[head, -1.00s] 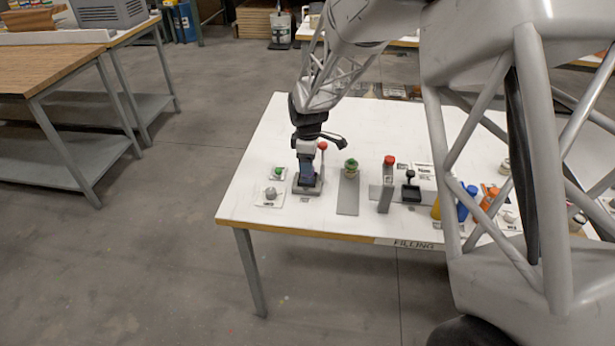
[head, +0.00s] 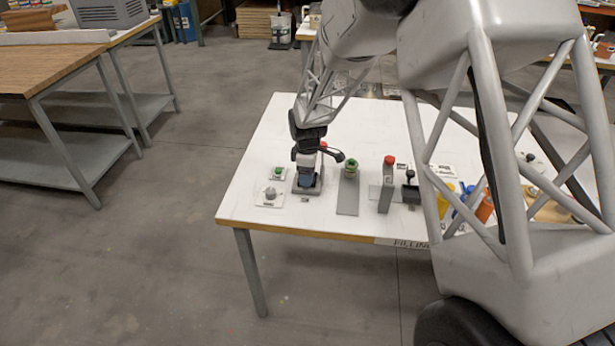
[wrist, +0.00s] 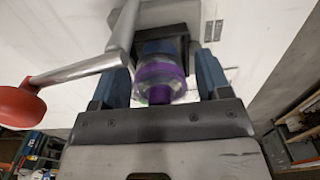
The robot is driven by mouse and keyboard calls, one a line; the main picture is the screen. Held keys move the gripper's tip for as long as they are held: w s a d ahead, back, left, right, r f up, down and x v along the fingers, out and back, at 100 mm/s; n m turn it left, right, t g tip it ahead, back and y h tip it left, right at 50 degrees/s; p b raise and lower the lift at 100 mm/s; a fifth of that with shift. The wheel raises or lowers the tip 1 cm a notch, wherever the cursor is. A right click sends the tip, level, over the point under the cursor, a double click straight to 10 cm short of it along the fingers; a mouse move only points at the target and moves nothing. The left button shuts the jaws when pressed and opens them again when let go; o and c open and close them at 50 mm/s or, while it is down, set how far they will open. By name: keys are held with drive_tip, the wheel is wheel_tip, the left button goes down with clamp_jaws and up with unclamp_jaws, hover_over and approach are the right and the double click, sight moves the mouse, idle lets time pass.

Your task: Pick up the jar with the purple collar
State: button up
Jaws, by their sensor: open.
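The jar with the purple collar (wrist: 163,74) is in the wrist view, between the two blue fingers of my gripper (wrist: 160,82). The gripper is open, with one finger on each side of the jar; I cannot tell whether either touches it. The jar stands at a grey press-like station (wrist: 165,14) with a lever ending in a red knob (wrist: 17,104). In the head view my gripper (head: 306,181) is low over this station's base near the table's left side, and it hides the jar.
On the white table (head: 262,150), a grey knob plate (head: 270,194) and a green button (head: 278,173) are left of the station. A green-topped item (head: 351,165) and a red-topped grey post (head: 388,180) stand to its right. The back left is clear.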

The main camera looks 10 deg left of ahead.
drive_tip(key=c, duration=0.9)
drive_tip(key=shift+r, duration=0.2)
drive_tip(key=shift+r, duration=0.55)
drive_tip(key=shift+s+d+r, duration=0.1)
drive_tip(key=shift+s+r, duration=0.1)
drive_tip(key=shift+r, duration=0.35)
drive_tip(key=shift+s+d+r, duration=0.1)
drive_tip(key=shift+s+r, duration=0.1)
drive_tip(key=shift+r, duration=0.35)
drive_tip(key=s+d, duration=0.2)
drive_tip(key=s, duration=0.2)
drive_tip(key=s+d+r, duration=0.1)
drive_tip(key=s, duration=0.4)
drive_tip(key=s+d, duration=0.2)
drive_tip(key=s, duration=0.3)
drive_tip(key=shift+d+r, duration=0.2)
drive_tip(key=shift+d, duration=0.15)
drive_tip(key=shift+w, duration=0.1)
drive_tip(key=w+d, duration=0.7)
drive_tip(key=shift+w+d, duration=0.2)
drive_tip(key=shift+w, duration=0.1)
